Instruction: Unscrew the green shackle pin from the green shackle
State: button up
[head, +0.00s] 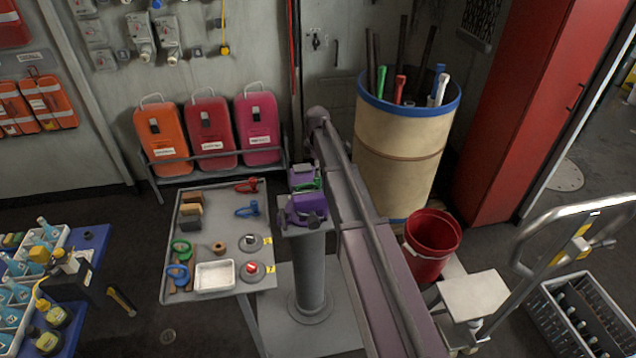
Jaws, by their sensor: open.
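A green piece (313,184), which looks like the green shackle, sits at the purple vise (306,207) on top of a grey post. It is small and partly hidden by the vise. I cannot make out its pin or how far it is screwed in. Another green ring-shaped piece (181,248) lies on the grey side table (222,196), left of the vise. I cannot make out my gripper in the head view.
The side table carries a red shackle (247,185), blue shackles (247,210), wooden blocks and a white tray (215,276). A long mauve beam (372,250) runs close right of the vise. A drum (402,150) and red bucket (430,245) stand further right.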

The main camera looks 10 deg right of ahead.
jog(key=m, duration=0.3)
jog(key=shift+m, duration=0.4)
jog(key=m, duration=0.4)
jog(key=shift+m, duration=0.4)
